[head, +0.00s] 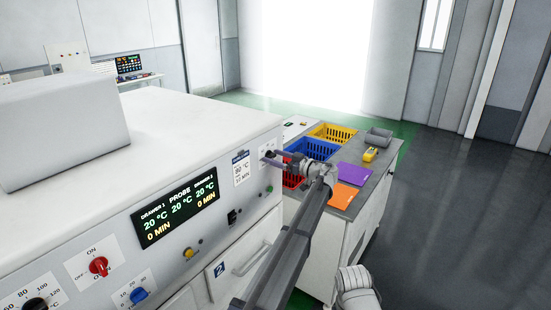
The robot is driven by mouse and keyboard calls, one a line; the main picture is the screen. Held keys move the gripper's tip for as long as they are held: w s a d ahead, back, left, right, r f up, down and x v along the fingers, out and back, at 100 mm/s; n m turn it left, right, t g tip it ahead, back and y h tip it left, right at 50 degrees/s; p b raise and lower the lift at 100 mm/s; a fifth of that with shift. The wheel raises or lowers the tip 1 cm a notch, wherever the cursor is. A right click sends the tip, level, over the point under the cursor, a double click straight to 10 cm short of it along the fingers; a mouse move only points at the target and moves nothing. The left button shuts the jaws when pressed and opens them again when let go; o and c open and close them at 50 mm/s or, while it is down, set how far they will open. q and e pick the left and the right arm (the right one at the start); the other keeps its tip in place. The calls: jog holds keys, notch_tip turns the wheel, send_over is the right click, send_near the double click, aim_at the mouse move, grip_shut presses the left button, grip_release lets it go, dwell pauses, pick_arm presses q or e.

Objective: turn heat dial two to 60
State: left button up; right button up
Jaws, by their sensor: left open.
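A black heat dial (35,303) shows at the bottom left corner of the head view, cut off by the frame edge. Its scale shows 60, 80, 100 and 120; which drawer it serves and where its pointer stands I cannot tell. The display (176,207) on the white cabinet front reads 20 °C for the drawers and the probe. My right gripper is out of view.
A red on/off switch (98,265) and a blue dial (138,295) are on the same front. A drawer handle (250,262) sits beside a "2" label. A side bench holds blue (314,149) and yellow (335,132) baskets. The floor at right is clear.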

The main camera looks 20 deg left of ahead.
pick_arm(q)
grip_shut()
dwell(0.6)
jog(key=m, duration=0.4)
jog(key=shift+m, duration=0.4)
jog(key=shift+w+m, duration=0.1)
jog(key=shift+m, duration=1.8)
grip_release()
jog(key=shift+d, duration=0.1)
